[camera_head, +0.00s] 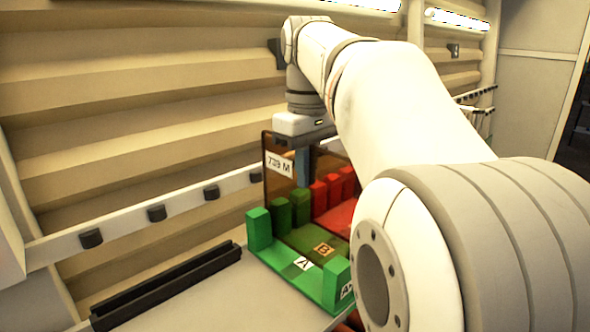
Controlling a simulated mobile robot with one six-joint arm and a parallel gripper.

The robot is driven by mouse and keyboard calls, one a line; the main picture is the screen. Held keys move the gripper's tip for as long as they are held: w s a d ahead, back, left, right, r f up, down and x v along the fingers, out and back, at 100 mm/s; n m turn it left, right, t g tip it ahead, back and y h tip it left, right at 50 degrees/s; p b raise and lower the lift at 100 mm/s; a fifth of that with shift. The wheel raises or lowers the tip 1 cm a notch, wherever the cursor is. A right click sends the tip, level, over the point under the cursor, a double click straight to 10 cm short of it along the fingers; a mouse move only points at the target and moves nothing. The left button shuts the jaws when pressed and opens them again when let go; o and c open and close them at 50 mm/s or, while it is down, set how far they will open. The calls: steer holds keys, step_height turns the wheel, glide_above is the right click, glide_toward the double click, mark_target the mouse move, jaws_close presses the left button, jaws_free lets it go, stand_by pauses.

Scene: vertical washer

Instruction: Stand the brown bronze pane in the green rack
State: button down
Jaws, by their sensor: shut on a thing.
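The brown bronze pane (277,185) is see-through, upright, and carries a white label reading "739 M". My gripper (303,155) is shut on its upper part from above. The green rack (290,272) sits below, with upright posts and slot labels A and B. The pane stands in front of the B label and some rear green posts, which show tinted through it; the A label is clear of it. I cannot tell whether its lower edge is in a slot or just above the rack. My arm hides the pane's right side and part of the rack.
A red rack (335,215) stands behind the green one, seen through the pane. A black slotted rail (165,290) lies on the counter at left. A pale rail with dark knobs (155,213) runs along the ribbed wall. The counter between the black rail and green rack is clear.

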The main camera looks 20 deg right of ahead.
steer(key=shift+f+b, duration=0.45)
steer(key=shift+f, duration=0.2)
stand_by(0.8)
steer(key=c, duration=1.5)
jaws_free()
steer(key=shift+f, duration=0.1)
steer(key=shift+r+p, duration=0.45)
steer(key=shift+r, duration=3.5)
